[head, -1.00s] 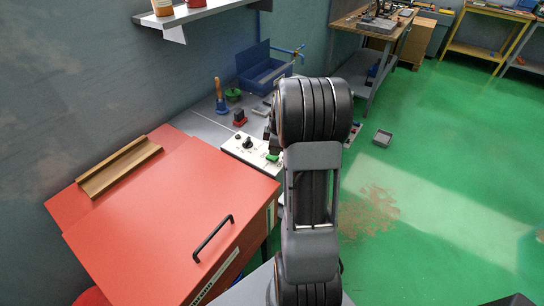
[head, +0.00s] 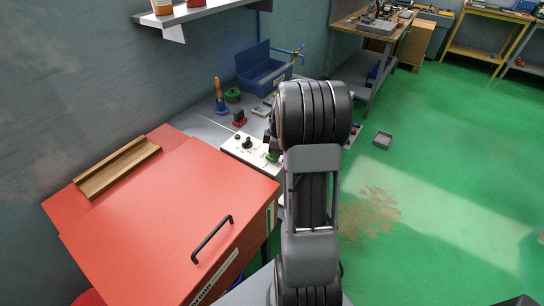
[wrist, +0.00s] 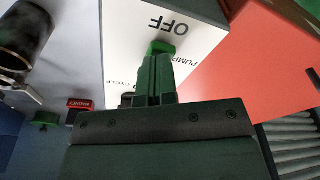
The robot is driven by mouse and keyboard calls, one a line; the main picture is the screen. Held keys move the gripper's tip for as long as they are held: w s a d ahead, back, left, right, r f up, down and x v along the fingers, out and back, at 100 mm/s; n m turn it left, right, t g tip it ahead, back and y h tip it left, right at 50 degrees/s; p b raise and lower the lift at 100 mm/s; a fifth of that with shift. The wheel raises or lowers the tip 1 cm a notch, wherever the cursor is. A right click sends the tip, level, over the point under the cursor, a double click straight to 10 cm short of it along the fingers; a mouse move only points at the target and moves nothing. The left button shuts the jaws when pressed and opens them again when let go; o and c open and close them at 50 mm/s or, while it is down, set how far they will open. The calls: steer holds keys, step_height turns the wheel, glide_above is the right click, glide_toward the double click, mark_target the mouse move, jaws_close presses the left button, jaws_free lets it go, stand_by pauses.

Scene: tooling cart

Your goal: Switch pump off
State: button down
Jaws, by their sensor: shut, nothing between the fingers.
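The white control panel (head: 243,149) lies on the grey bench, left of my arm in the head view. In the wrist view the panel (wrist: 145,20) shows upside-down OFF and PUMP lettering. A green switch lever (wrist: 162,47) sits by the OFF label. My gripper (wrist: 157,65) is shut and empty, its dark green fingers right at the lever. They overlap its lower part, and I cannot tell whether they touch it. In the head view my arm hides most of the gripper and the panel's right end.
A red cabinet (head: 165,215) with a black handle stands beside the panel and shows in the wrist view. A red-based black part (head: 239,118), a blue-based wooden-handled tool (head: 219,95) and a blue open box (head: 262,75) stand behind the panel.

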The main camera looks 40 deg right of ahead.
steer(key=shift+f, duration=0.2)
steer(key=shift+r, duration=0.15)
steer(key=shift+r+p, duration=2.2)
steer(key=shift+r, duration=1.25)
